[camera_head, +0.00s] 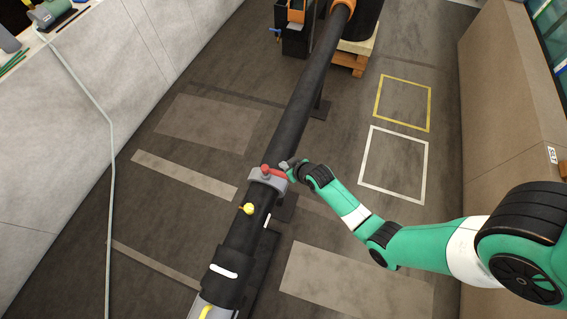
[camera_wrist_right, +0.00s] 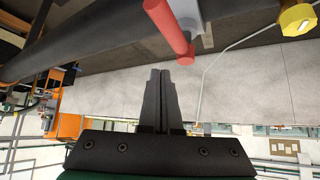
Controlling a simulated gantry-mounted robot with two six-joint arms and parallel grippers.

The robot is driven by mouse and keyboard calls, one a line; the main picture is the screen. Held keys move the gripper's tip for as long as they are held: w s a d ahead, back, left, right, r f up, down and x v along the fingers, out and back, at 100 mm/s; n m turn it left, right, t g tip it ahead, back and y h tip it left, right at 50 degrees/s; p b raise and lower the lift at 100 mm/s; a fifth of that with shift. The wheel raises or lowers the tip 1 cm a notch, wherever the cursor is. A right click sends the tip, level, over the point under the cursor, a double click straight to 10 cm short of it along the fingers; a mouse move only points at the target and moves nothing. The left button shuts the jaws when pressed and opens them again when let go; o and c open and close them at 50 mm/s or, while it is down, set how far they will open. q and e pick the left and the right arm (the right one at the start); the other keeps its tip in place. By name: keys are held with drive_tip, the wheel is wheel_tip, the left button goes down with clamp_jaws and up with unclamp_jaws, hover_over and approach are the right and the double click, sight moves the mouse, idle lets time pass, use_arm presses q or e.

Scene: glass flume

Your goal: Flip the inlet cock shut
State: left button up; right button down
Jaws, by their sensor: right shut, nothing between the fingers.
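The cock's red lever (camera_head: 273,171) sits on a grey collar (camera_head: 268,180) around the black pipe, in the middle of the head view. In the right wrist view the red lever (camera_wrist_right: 168,30) is a round bar slanting down to the right, with the grey collar (camera_wrist_right: 188,14) behind it. My right gripper (camera_head: 287,164) is beside the lever, on its right in the head view. In the wrist view its fingers (camera_wrist_right: 160,75) are shut together and empty, just left of the lever's end. I cannot tell whether they touch it. My left gripper is not in view.
The black pipe (camera_head: 300,100) runs from bottom to top right. A yellow knob (camera_head: 249,208) sits on it below the collar. An orange and black unit (camera_head: 296,22) stands near its far end. Yellow (camera_head: 402,102) and white (camera_head: 393,165) floor outlines lie clear at the right.

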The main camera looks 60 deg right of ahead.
drive_tip(key=shift+a+r, duration=0.4)
drive_tip(key=shift+r, duration=0.2)
drive_tip(key=shift+a+r, duration=0.35)
drive_tip(key=shift+r, duration=0.2)
drive_tip(key=shift+s+a+r+p, duration=0.1)
drive_tip(key=shift+a+r+p, duration=0.15)
drive_tip(key=shift+p, duration=0.05)
drive_tip(key=shift+a, duration=0.1)
